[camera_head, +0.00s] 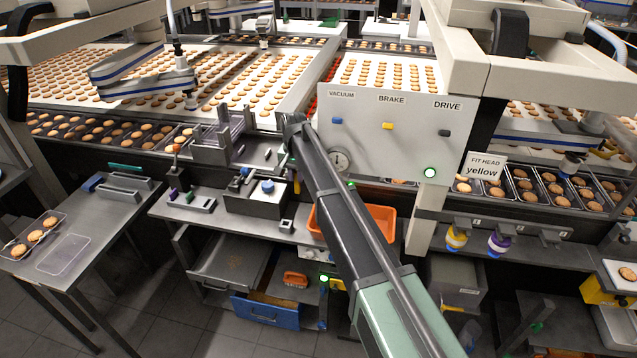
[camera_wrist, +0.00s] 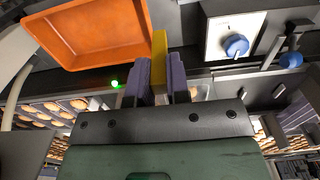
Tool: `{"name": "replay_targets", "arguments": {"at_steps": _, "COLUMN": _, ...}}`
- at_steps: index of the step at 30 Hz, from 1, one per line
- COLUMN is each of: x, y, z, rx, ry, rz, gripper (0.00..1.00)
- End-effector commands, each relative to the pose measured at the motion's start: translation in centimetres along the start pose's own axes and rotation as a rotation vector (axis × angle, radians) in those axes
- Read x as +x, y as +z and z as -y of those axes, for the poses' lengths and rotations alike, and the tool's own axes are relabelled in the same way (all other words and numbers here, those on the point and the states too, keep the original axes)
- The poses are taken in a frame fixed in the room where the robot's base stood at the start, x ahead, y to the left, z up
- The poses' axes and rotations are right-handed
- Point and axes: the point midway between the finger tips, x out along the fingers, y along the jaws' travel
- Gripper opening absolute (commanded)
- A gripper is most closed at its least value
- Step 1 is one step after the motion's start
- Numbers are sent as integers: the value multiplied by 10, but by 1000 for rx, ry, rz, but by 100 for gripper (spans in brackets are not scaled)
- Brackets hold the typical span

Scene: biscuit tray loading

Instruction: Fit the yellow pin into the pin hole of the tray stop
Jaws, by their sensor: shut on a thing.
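The yellow pin (camera_wrist: 159,55) is held between the purple fingers of my gripper (camera_wrist: 160,80) in the wrist view, and its far end sticks out past them. In the head view, only a small yellow part of it (camera_head: 297,187) shows beside my arm, which hides most of my gripper. The pin is over the workbench, to the right of a dark block with a blue knob (camera_head: 267,187). I cannot make out the pin hole, nor tell which fixture is the tray stop.
An orange bin (camera_head: 380,215) stands right of my arm, and it also shows in the wrist view (camera_wrist: 95,30). A purple rack (camera_head: 222,135) stands on a grey platform behind the bench. A panel (camera_head: 395,130) with VACUUM, BRAKE and DRIVE labels rises behind my arm.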

Motion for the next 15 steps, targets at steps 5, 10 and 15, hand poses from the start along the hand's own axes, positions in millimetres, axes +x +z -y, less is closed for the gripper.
{"name": "replay_targets", "arguments": {"at_steps": 5, "x": 59, "y": 0, "z": 0, "rx": 0, "ry": 0, "rz": 0, "gripper": 0}}
{"name": "replay_targets", "arguments": {"at_steps": 10, "x": 117, "y": 0, "z": 0, "rx": 0, "ry": 0, "rz": 0, "gripper": 0}}
{"name": "replay_targets", "arguments": {"at_steps": 15, "x": 156, "y": 0, "z": 0, "rx": 0, "ry": 0, "rz": 0, "gripper": 0}}
